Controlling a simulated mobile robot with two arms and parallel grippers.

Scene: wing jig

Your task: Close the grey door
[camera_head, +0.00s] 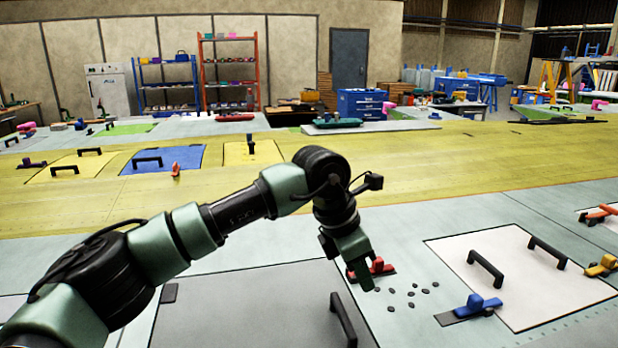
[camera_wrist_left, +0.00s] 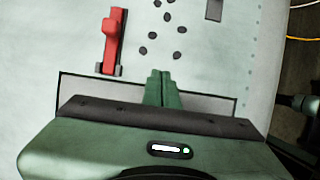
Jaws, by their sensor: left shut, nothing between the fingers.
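The grey door (camera_head: 250,312) is a flat grey panel in the pale wing surface at the bottom of the head view, with a black bar handle (camera_head: 343,318) near its right edge. It looks about level with the surface, but I cannot tell whether it sits fully flush. A red toggle clamp (camera_head: 380,266) is just beyond its far right corner; it also shows in the left wrist view (camera_wrist_left: 112,42). My left gripper (camera_head: 367,284) is shut and empty, pointing down beside this clamp. In the wrist view its fingers (camera_wrist_left: 163,88) are together. My right gripper is out of view.
Several small dark pieces (camera_head: 411,293) lie right of the left gripper. Farther right are a white panel (camera_head: 515,285) with two black handles, a blue clamp (camera_head: 470,308) and a yellow clamp (camera_head: 603,266).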

